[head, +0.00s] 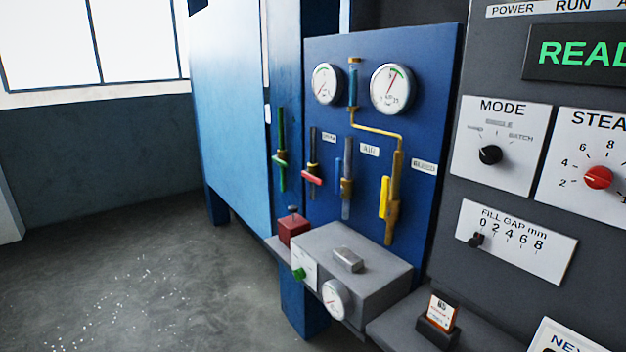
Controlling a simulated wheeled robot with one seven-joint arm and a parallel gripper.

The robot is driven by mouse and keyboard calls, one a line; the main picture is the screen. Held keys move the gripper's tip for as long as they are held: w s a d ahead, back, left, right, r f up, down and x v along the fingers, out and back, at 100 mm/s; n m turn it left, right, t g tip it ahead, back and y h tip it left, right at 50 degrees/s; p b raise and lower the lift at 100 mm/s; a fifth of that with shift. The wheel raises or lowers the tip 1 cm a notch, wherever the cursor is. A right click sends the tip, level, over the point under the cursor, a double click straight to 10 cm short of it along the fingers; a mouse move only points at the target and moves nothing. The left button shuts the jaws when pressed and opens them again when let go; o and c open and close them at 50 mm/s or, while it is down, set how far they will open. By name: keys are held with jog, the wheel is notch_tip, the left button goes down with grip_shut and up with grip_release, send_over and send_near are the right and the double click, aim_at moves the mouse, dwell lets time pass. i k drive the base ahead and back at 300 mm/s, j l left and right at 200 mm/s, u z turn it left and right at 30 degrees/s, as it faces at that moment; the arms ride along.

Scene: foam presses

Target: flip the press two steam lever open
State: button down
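A blue valve panel (430,75) stands in the middle of the head view. A red lever (312,180) sits crosswise on a dark vertical pipe, below a small label (329,137) too small to read surely; it may be the steam lever. A blue lever (339,171) lies along its pipe by the AIR label (369,150). A yellow lever (384,197) lies along its pipe by the BLEED label (423,167). A green lever (280,160) sits crosswise on a green pipe at the left. I see no press number. My gripper is not in view.
A grey box (375,278) with a gauge and green knob juts out below the panel, beside a red block (293,228). A dark control console (500,70) with MODE and STEAM knobs stands at the right. The floor (120,270) at the left is open.

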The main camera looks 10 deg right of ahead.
aim_at(306, 173)
jog(key=i+j, duration=0.2)
jog(key=i, duration=0.35)
jog(key=i+j+u, duration=0.1)
jog(key=i, duration=0.5)
jog(key=i+j, duration=0.2)
jog(key=i, duration=0.35)
jog(key=i+j, duration=0.15)
jog(key=i, duration=0.4)
jog(key=u, duration=0.05)
